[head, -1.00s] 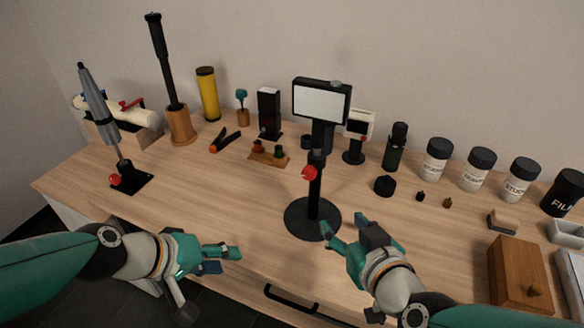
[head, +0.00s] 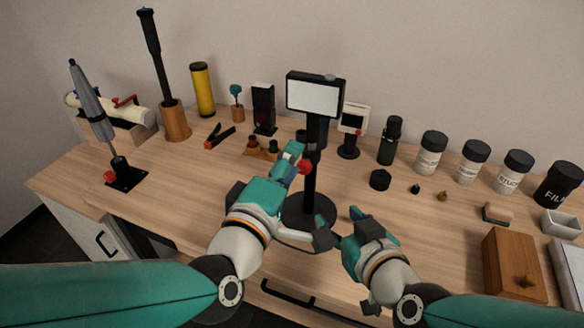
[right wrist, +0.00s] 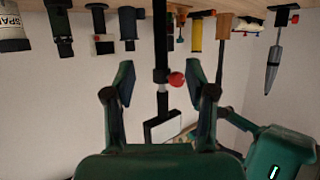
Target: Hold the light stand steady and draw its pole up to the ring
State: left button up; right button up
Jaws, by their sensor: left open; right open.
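The light stand has a round black base (head: 296,213), a black pole (head: 312,180), a red knob (head: 305,167) and a lit white panel (head: 314,95) on top. It stands upright. My left gripper (head: 309,194) is open at the pole, one finger near the knob and the other low near the base; I cannot tell if it touches. My right gripper (head: 344,227) is open and empty, low at the right of the base. In the right wrist view, upside down, the pole (right wrist: 160,45) shows beyond and between its open fingers. I cannot make out the ring clearly.
A grey umbrella on a stand (head: 90,105) is at the left. Several black-lidded jars (head: 470,162) line the right back. A wooden box (head: 513,265) stands at the right front. Small items sit behind the stand.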

aim_at(312, 190)
jog(key=x, duration=1.6)
jog(key=shift+w+a+f, duration=0.2)
jog(key=shift+w+f, duration=0.05)
grip_shut()
